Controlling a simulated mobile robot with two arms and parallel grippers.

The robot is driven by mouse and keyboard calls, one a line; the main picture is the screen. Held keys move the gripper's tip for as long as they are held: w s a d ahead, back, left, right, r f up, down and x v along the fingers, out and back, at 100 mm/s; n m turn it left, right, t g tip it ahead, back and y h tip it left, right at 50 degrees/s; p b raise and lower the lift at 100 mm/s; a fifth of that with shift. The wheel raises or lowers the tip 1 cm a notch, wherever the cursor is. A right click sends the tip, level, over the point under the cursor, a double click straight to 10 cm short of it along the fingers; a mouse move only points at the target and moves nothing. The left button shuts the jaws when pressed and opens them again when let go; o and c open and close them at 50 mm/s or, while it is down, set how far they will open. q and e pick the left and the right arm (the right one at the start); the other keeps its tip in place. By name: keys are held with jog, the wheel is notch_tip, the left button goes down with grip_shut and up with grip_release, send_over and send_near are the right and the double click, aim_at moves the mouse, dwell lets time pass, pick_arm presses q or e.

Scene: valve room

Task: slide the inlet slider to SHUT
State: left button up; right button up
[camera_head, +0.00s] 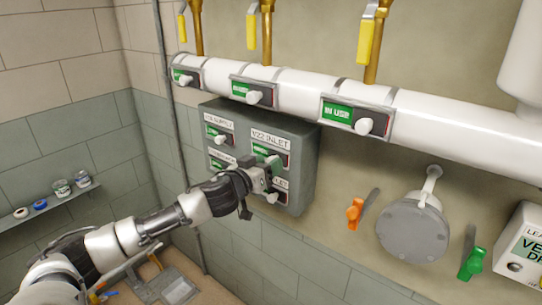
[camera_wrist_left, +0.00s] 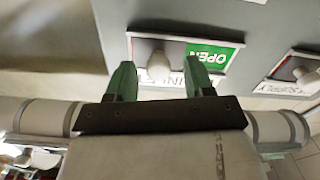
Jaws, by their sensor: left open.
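The V22 inlet slider (camera_head: 270,156) is at the upper right of a grey box on the wall, below its "V22 INLET" label. In the left wrist view the slider plate (camera_wrist_left: 185,50) appears upside down. It has a green field reading OPEN and a white knob (camera_wrist_left: 158,67) beside it. My left gripper (camera_head: 268,178) is open in front of the box. In the left wrist view its green fingertips (camera_wrist_left: 160,77) stand on either side of the knob; contact is not visible. The fingers partly hide the label. My right gripper is not in view.
Other sliders surround it on the box, including a SUPPLY one (camera_wrist_left: 300,68). A white pipe (camera_head: 300,92) with several "IN USE" sliders runs above. An orange lever (camera_head: 354,213) and a round grey cover (camera_head: 412,230) are on the wall to the right.

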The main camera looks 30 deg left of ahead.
pick_arm(q)
jog(key=shift+w+d, duration=0.15)
jog(key=shift+w, duration=0.75)
grip_shut()
